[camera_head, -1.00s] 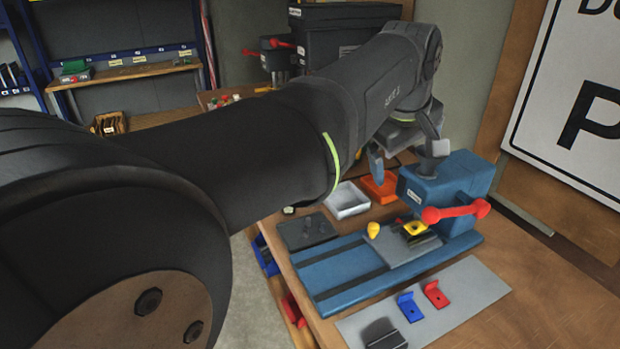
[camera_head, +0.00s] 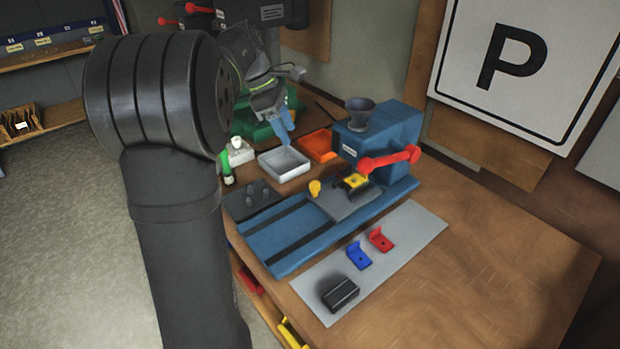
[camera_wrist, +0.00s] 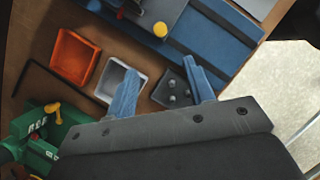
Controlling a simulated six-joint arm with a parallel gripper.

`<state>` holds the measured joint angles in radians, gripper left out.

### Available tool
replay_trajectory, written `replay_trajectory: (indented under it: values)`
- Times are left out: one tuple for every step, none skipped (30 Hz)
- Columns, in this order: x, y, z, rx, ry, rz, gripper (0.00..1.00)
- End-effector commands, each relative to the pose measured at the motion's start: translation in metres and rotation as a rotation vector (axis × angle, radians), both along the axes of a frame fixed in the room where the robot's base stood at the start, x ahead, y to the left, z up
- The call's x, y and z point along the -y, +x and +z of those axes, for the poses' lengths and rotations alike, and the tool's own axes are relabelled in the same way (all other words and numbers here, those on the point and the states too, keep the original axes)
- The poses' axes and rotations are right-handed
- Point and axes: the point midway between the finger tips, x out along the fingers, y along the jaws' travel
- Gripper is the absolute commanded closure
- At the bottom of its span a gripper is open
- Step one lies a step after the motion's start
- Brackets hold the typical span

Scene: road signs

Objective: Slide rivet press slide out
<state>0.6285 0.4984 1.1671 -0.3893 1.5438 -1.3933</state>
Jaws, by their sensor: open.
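The blue rivet press (camera_head: 385,135) has a red handle and stands at the right end of a long blue base (camera_head: 290,240) with dark rails. Its grey slide plate (camera_head: 352,205) sits on the rails, pushed up to the press, with a yellow part (camera_head: 356,181) on it under the press head. A round yellow knob (camera_head: 315,187) rises at the slide's left end; it also shows in the wrist view (camera_wrist: 160,29). My gripper (camera_head: 287,135) has blue fingers and is above and behind the white tray. In the wrist view my gripper (camera_wrist: 163,90) is open and empty, apart from the knob.
A white tray (camera_head: 283,172), an orange tray (camera_head: 318,152) and a dark rivet holder (camera_head: 250,207) lie behind the base. A green machine (camera_wrist: 45,135) stands nearby. In front, a grey mat (camera_head: 410,232) bears blue and red brackets and a black block.

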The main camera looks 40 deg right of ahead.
Motion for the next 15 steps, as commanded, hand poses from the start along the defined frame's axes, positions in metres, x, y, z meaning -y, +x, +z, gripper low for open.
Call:
replay_trajectory:
  values:
    - [0.002, -0.002, -0.005, -0.002, 0.001, -0.001, 0.51]
    - [0.003, -0.003, -0.009, -0.003, 0.001, -0.001, 0.51]
    - [0.004, -0.005, -0.014, -0.002, 0.002, -0.002, 0.51]
    - [0.006, -0.006, -0.019, -0.002, 0.002, -0.002, 0.51]
    - [0.007, -0.008, -0.024, -0.002, 0.002, -0.002, 0.51]
    - [0.009, -0.01, -0.032, -0.002, 0.002, -0.002, 0.51]
    - [0.011, -0.012, -0.038, -0.002, 0.002, -0.003, 0.51]
    - [0.013, -0.014, -0.044, -0.003, 0.003, -0.004, 0.51]
    - [0.015, -0.017, -0.052, -0.001, 0.002, -0.004, 0.51]
    - [0.017, -0.019, -0.058, -0.001, 0.002, -0.004, 0.51]
    - [0.019, -0.02, -0.065, -0.002, 0.002, -0.004, 0.51]
    - [0.021, -0.023, -0.073, -0.001, 0.002, -0.004, 0.51]
    - [0.023, -0.025, -0.079, -0.002, 0.002, -0.005, 0.51]
    - [0.025, -0.026, -0.085, -0.002, 0.002, -0.004, 0.51]
    - [0.027, -0.029, -0.093, -0.002, 0.002, -0.004, 0.51]
